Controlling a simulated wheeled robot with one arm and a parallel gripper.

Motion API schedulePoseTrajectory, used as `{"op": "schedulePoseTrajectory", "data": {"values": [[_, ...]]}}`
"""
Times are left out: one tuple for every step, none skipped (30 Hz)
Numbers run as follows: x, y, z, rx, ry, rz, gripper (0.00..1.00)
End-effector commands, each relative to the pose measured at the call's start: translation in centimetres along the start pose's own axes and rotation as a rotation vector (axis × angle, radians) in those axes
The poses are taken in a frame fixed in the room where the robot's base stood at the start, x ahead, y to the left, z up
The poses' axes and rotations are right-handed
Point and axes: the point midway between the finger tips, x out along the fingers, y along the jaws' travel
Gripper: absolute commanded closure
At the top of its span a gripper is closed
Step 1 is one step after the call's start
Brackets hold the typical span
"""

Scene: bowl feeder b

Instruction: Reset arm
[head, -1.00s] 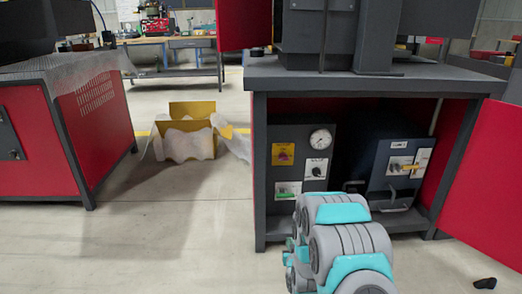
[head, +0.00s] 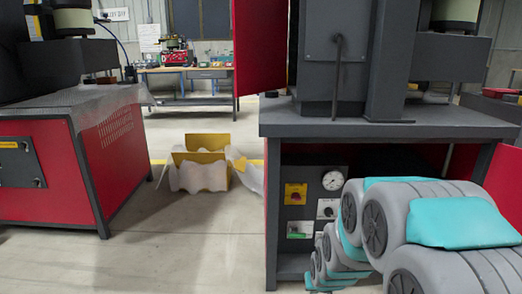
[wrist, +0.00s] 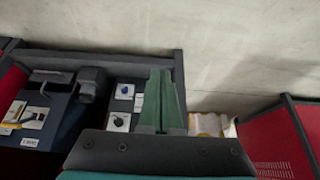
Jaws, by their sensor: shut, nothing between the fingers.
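My gripper (wrist: 160,75) shows in the wrist view as two green fingers held together, shut and empty. They stand in front of the open machine cabinet and the floor, touching nothing that I can see. My grey and teal arm (head: 425,230) fills the lower right of the head view, folded in front of the cabinet. The gripper itself cannot be made out clearly in the head view.
The open cabinet (head: 395,122) holds a panel with a gauge (head: 333,180) and switches; my arm hides its right side. A yellow box (head: 208,141) with wrapping stands on the floor. A red cabinet (head: 115,160) stands left.

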Motion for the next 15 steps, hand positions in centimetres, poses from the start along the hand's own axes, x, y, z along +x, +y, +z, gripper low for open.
{"op": "schedulePoseTrajectory", "data": {"values": [[-2.4,0.0,0.5,0.0,-0.027,0.0,1.0],[-3.4,0.0,1.1,0.0,-0.053,0.0,1.0],[-4.8,0.0,2.0,0.0,-0.086,0.0,1.0],[-5.9,0.0,2.7,0.0,-0.109,0.0,1.0],[-7.0,0.0,3.3,0.0,-0.131,0.0,1.0],[-8.4,0.0,4.3,0.0,-0.164,0.001,1.0],[-9.5,0.0,5.0,0.0,-0.19,0.001,1.0],[-10.7,0.0,5.7,0.0,-0.211,0.001,1.0],[-12.2,0.0,6.8,0.0,-0.246,0.001,1.0],[-13.2,0.0,7.5,0.0,-0.268,0.001,1.0],[-14.4,0.0,8.4,0.001,-0.293,0.001,1.0],[-15.9,0.0,9.4,0.001,-0.322,0.001,1.0],[-17.0,0.1,10.3,0.001,-0.349,0.002,1.0],[-18.1,0.1,11.0,0.001,-0.371,0.002,1.0],[-19.7,0.1,12.2,0.001,-0.402,0.002,1.0]]}}
